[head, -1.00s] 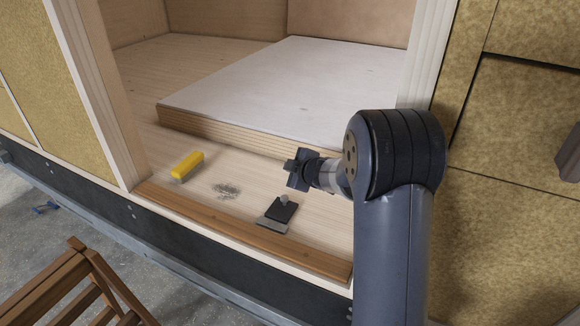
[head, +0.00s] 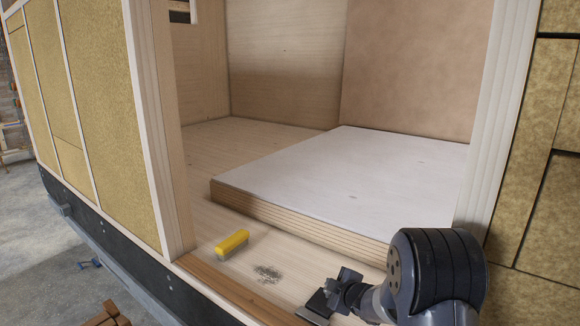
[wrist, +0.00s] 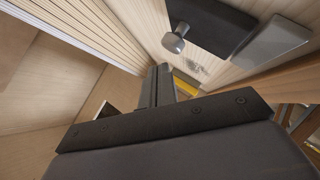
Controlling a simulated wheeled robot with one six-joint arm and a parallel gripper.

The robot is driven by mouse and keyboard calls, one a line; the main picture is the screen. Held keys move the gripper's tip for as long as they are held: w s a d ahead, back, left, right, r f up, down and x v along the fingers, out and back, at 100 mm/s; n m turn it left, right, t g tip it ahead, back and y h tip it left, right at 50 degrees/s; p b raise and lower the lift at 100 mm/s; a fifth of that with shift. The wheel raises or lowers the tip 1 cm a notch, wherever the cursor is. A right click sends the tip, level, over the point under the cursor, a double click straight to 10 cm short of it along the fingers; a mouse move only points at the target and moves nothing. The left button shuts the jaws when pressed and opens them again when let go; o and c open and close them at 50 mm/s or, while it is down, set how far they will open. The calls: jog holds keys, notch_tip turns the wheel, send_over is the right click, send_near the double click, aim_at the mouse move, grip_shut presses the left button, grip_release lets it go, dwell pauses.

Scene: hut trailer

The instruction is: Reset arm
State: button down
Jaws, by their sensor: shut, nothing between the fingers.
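My gripper (head: 346,285) is in the lower right of the head view, at the end of my bent arm. It is above the wooden floor just inside the doorway. In the wrist view the fingers (wrist: 160,85) are together with nothing between them. A dark scraper (head: 314,304) with a metal edge lies beside and below the gripper, partly hidden by it. The scraper's dark plate (wrist: 212,22) and round knob show at the top of the wrist view, apart from the fingers.
A yellow brush (head: 232,243) lies on the floor left of a dark smudge (head: 268,273). A raised white-topped platform (head: 350,175) stands behind my gripper. Door posts (head: 155,130) frame the opening on both sides. A wooden sill (head: 222,290) runs along the front.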

jog(key=shift+s+a+r, duration=0.15)
jog(key=shift+s+a, duration=0.05)
jog(key=shift+s, duration=0.1)
